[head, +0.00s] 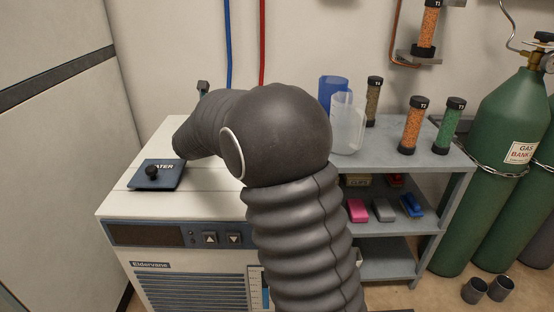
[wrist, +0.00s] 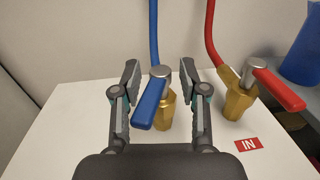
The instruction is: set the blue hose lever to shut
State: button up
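The blue lever (wrist: 148,104) sits on a brass valve (wrist: 165,108) below the blue hose (wrist: 154,30) in the wrist view. It points down and slightly left, toward my wrist. My gripper (wrist: 160,76) is open, with one finger on each side of the blue lever and valve. I cannot tell whether either finger touches them. In the head view my arm hides the valves; the blue hose (head: 228,45) shows above it.
To the right is a red lever (wrist: 280,90) on a second brass valve (wrist: 238,102) under the red hose (wrist: 212,35). A red "IN" label (wrist: 248,144) lies in front of it. A blue plate with a black knob (head: 152,171) is on the chiller top (head: 115,207).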

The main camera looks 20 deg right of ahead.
jog(key=shift+s+d+f+n+t+y+b, duration=0.15)
jog(key=shift+n+t+y+b, duration=0.25)
jog(key=shift+n+y+b, duration=0.45)
jog(key=v, duration=1.3)
jog(key=shift+r+p, duration=0.25)
jog(key=shift+p, duration=0.1)
jog(key=s+d+m+g+h, duration=0.1)
jog(key=s+d+m, duration=0.2)
jog(key=s+d+m+g+h+p, duration=0.1)
jog(key=s+d+m+g, duration=0.1)
jog(key=s+d+m, duration=0.1)
jog(key=shift+s+d+r+m, duration=0.2)
jog(key=shift+d+m, duration=0.3)
jog(key=shift+m, duration=0.05)
jog(key=s+d+m+g, duration=0.1)
jog(key=s+m, duration=0.1)
jog(key=s+d+f+m+g, duration=0.1)
jog(key=s+d+m, duration=0.1)
jog(key=s, duration=0.1)
jog(key=s+d+m+g+p, duration=0.1)
jog(key=s+m+g, duration=0.1)
jog(key=shift+s+d+f+h, duration=0.15)
jog(key=shift+d+h, duration=0.1)
jog(key=shift+d, duration=0.15)
jog(key=shift+s+d+f+m, duration=0.25)
jog(key=shift+s+m, duration=0.3)
jog(key=shift+m, duration=0.15)
jog(key=shift+c, duration=0.3)
